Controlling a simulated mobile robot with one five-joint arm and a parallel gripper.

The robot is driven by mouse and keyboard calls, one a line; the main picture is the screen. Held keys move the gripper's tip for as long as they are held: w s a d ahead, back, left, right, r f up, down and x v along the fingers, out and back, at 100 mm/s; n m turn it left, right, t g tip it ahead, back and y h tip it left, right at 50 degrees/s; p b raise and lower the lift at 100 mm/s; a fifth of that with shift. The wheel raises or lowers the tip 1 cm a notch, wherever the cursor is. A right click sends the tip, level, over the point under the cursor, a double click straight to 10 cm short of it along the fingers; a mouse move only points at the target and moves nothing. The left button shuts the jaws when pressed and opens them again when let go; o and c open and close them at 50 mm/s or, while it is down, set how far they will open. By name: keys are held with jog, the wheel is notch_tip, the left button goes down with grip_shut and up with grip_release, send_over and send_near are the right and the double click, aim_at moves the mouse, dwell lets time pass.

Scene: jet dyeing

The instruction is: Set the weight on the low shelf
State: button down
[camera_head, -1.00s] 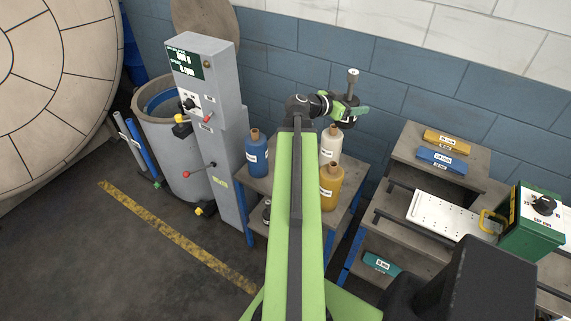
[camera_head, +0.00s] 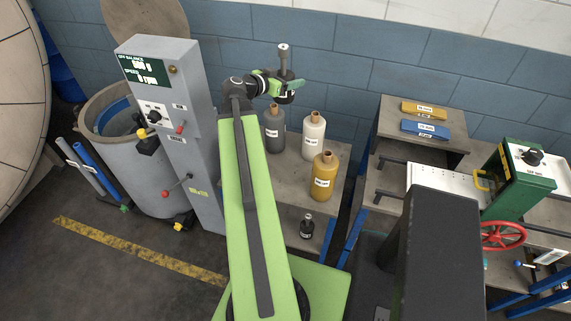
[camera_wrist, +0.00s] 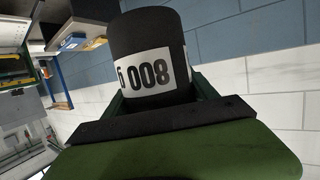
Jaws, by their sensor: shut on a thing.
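In the head view my gripper (camera_head: 286,90) is raised above the bottle table, near the wall. A grey upright piece with a knob (camera_head: 284,56) stands at it; I cannot tell whether this is part of the weight. A low shelf (camera_head: 290,217) lies under the bottle table, with a small dark labelled object (camera_head: 307,226) on it. My arm hides the shelf's left part.
Grey (camera_head: 274,132), white (camera_head: 314,138) and amber (camera_head: 324,178) bottles stand on the table. A grey control cabinet (camera_head: 185,150) stands left. Stepped shelves with yellow (camera_head: 424,110) and blue (camera_head: 425,129) blocks, and a green box (camera_head: 520,185), are right. Floor is open at lower left.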

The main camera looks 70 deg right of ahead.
jog(key=d+f+t+b, duration=0.1)
jog(key=d+f+b, duration=0.3)
jog(key=f+b, duration=0.75)
jog(key=b, duration=2.8)
send_over(292, 160)
jog(key=shift+n, duration=0.4)
notch_tip(292, 160, down, 29)
jog(key=shift+r, duration=0.1)
jog(key=shift+r+p, duration=0.2)
jog(key=shift+p, duration=0.2)
jog(key=shift+f, duration=0.2)
jog(key=shift+c, duration=1.3)
grip_release()
jog(key=shift+r, duration=0.15)
